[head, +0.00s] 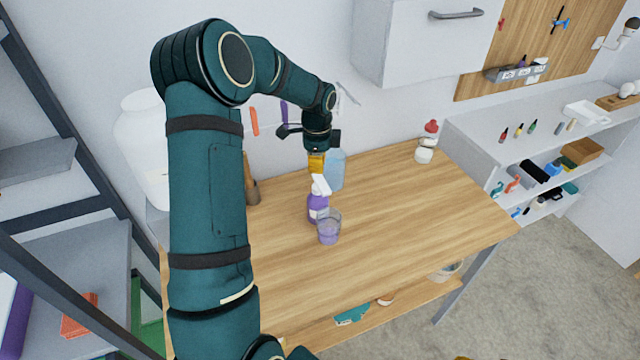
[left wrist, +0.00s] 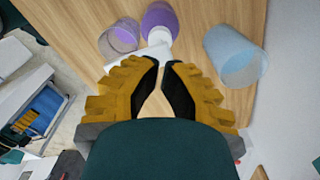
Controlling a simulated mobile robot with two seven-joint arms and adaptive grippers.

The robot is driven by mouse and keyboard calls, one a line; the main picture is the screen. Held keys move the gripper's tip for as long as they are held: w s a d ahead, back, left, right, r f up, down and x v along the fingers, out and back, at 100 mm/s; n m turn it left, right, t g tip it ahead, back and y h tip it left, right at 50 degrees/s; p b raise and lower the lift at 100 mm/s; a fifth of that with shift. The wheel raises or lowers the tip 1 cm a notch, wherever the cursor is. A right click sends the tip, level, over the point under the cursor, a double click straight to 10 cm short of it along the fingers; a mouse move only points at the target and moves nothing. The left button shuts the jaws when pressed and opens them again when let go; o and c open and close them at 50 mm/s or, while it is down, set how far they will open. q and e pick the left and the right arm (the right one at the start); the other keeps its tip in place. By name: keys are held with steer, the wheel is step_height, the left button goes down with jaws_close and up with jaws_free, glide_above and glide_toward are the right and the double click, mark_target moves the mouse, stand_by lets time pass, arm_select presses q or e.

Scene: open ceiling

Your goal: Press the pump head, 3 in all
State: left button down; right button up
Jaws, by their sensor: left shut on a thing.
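A purple bottle (head: 317,207) with a white pump head (head: 320,185) stands upright on the wooden table (head: 400,215). A clear cup (head: 329,232) stands in front of it, under the nozzle side, and looks purplish inside. In the left wrist view are the bottle (left wrist: 160,20), the pump head (left wrist: 150,54) and the cup (left wrist: 119,38). My left gripper (head: 316,170) points down directly above the bottle. At the bottom edge of the head view, only slivers of my right gripper (head: 462,357) show.
A pale blue container (head: 335,172) stands close behind the bottle, also in the left wrist view (left wrist: 235,55). A brown holder (head: 252,190) is at the left. A red-topped jar (head: 425,152) stands at the far back. The table's right half is clear.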

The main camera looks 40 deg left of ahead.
mark_target(317, 175)
arm_select(q)
steer(key=shift+f+b, duration=1.35)
steer(key=shift+f, duration=1.1)
steer(key=shift+r, duration=0.2)
steer(key=shift+r+p, duration=1.8)
steer(key=shift+r, duration=0.6)
steer(key=shift+r+p, duration=0.9)
steer(key=shift+r, duration=1.6)
